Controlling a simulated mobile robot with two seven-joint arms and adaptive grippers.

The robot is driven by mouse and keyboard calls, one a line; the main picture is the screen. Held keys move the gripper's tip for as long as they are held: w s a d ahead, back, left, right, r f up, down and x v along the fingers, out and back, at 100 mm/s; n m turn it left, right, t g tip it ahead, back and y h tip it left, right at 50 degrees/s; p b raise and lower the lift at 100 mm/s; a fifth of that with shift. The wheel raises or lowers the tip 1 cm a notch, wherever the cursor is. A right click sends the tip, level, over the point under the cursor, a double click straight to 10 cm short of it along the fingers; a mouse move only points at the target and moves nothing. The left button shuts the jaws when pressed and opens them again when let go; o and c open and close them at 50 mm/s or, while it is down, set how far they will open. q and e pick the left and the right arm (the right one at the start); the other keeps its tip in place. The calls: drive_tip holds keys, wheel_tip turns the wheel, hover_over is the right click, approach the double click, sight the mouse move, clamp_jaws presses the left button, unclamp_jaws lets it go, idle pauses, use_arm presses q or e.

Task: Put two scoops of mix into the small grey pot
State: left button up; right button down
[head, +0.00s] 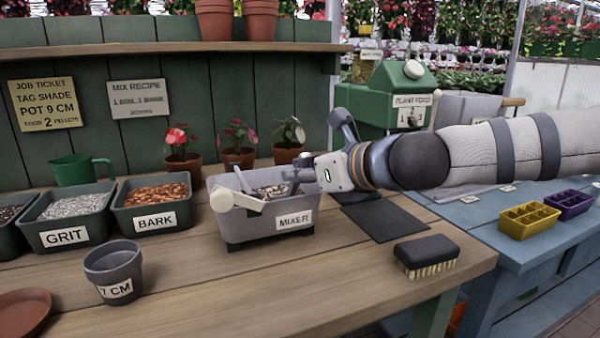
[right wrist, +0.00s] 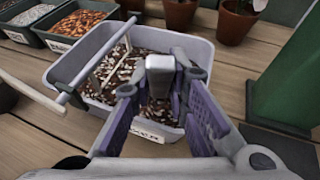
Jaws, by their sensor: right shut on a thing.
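The small grey pot (head: 110,262) stands upright on the bench at the front left, with a label that reads "7 CM" in part. The lilac-grey MIXER tub (head: 245,226) stands mid-bench and holds dark mix with pale and brown bits (right wrist: 133,70). My right gripper (head: 292,176) is at the tub's right side, over the mix. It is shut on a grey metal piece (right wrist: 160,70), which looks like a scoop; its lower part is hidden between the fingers. The tub and fingers also show in the right wrist view. My left gripper is not in view.
A white crank handle (head: 236,200) sticks out over the tub's front left. GRIT (head: 75,232) and BARK (head: 153,216) bins stand to the left. A brush (head: 426,255) and dark mat (head: 384,222) lie to the right. Bench between pot and tub is clear.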

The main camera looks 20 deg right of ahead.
drive_tip(key=shift+t+y, duration=0.3)
drive_tip(key=shift+t, duration=0.6)
drive_tip(key=r+p, duration=0.1)
drive_tip(key=r, duration=0.6)
drive_tip(key=s+r+p, duration=0.1)
drive_tip(key=r, duration=0.2)
drive_tip(key=shift+d+r+p, duration=0.2)
drive_tip(key=shift+r+p, duration=0.05)
drive_tip(key=shift+p, duration=0.1)
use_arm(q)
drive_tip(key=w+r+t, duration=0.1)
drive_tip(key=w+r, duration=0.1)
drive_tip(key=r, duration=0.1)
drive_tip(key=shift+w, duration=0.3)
use_arm(e)
drive_tip(key=shift+f, duration=0.1)
